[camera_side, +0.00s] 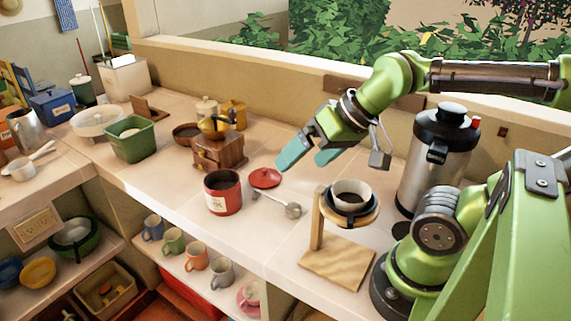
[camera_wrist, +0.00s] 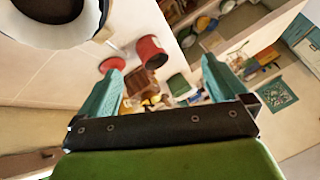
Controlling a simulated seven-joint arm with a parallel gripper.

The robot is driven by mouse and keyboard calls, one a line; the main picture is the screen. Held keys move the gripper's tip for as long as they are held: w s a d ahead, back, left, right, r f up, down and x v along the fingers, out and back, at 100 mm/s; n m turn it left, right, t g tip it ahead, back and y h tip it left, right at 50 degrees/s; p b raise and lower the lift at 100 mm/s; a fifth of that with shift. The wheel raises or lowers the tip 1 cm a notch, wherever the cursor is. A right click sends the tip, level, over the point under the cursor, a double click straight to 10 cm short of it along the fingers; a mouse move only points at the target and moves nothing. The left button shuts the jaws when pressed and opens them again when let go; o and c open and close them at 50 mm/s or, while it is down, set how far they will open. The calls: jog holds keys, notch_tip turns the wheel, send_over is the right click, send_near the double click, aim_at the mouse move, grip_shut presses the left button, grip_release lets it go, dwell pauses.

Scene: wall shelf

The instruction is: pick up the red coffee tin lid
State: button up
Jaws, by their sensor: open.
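The red coffee tin lid (camera_side: 265,177) lies on the counter, a small red disc with a knob, just behind and right of the open red coffee tin (camera_side: 223,192).
A metal scoop (camera_side: 291,209) lies in front of the lid. A wooden pour-over stand (camera_side: 337,262) with a dripper is to the right, near a steel urn (camera_side: 437,160). A wooden coffee grinder (camera_side: 218,150) stands behind the tin. Mugs sit on the shelf below.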

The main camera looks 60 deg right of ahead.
jog(key=m+g+h, duration=0.2)
jog(key=m+g, duration=0.5)
jog(key=m, duration=0.1)
send_over(264, 169)
notch_tip(264, 169, down, 17)
jog(key=shift+f, duration=0.15)
jog(key=shift+w+d+f, duration=0.1)
jog(key=shift+f, duration=3.05)
